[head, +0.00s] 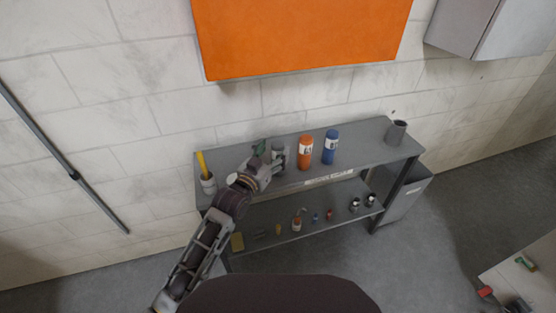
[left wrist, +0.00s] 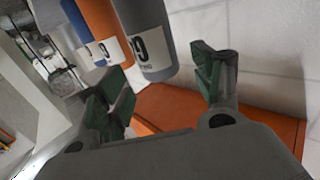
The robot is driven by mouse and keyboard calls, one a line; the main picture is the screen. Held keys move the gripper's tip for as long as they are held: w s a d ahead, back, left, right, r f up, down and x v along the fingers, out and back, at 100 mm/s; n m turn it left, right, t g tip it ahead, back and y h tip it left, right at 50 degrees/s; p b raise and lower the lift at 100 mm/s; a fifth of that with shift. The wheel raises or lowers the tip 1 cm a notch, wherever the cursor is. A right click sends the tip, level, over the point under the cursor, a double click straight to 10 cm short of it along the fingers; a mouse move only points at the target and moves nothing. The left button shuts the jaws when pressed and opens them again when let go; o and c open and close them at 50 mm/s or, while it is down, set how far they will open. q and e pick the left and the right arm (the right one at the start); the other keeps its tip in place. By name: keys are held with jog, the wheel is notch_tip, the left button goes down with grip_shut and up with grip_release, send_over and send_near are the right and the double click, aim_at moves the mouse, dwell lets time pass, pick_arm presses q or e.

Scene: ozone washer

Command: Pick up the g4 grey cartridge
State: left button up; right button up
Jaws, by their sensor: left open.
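The grey cartridge (head: 279,149) stands on the top shelf of the grey rack (head: 365,150), left of an orange cartridge (head: 305,150) and a blue cartridge (head: 330,147). My left gripper (head: 264,160) is at the grey cartridge and partly hides it. In the left wrist view the open fingers (left wrist: 160,88) have green pads. The grey cartridge (left wrist: 148,35), with a white label, shows beyond and between them, with visible space to the right finger. I cannot tell whether its label reads g4. My right gripper is not in view.
A pale cup with a yellow tool (head: 207,182) stands at the shelf's left end, and a grey cup (head: 396,132) at its right end. Several small items lie on the lower shelf (head: 265,220). An orange board (head: 300,35) hangs above. The shelf between blue cartridge and grey cup is clear.

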pick_arm(q)
jog(key=shift+x, duration=1.2)
jog(key=shift+w+d+f, duration=0.1)
jog(key=shift+w, duration=0.25)
jog(key=shift+w+d, duration=0.2)
jog(key=shift+w, duration=0.1)
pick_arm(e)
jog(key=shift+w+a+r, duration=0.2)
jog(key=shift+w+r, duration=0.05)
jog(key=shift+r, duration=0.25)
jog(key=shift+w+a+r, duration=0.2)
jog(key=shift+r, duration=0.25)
pick_arm(q)
grip_shut()
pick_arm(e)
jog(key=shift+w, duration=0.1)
